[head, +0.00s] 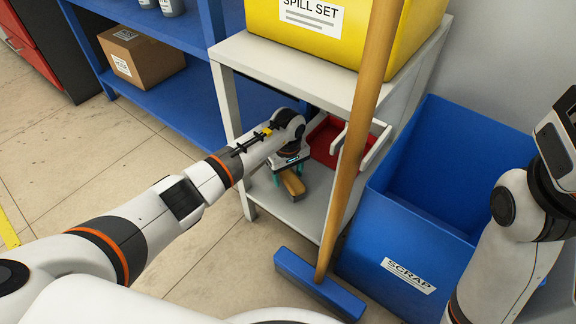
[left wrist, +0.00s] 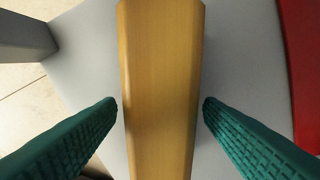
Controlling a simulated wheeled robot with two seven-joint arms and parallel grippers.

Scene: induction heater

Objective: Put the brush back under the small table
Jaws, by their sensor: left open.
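The brush (head: 293,184), with a yellow-brown wooden body, lies on the lower grey shelf of the small table (head: 284,64). My left gripper (head: 289,175) reaches in under the table top, over the brush. In the left wrist view the wooden part of the brush (left wrist: 161,60) runs between the two green fingers of my left gripper (left wrist: 160,103). The fingers are open, with a small gap on each side of the wood. The brush's bristles cannot be seen. My right arm shows at the right edge, but its gripper is out of view.
A broom with a long wooden handle (head: 352,130) and blue head (head: 318,286) stands in front of the table. A blue scrap bin (head: 395,245) is to the right. A yellow spill box (head: 420,30) is on top.

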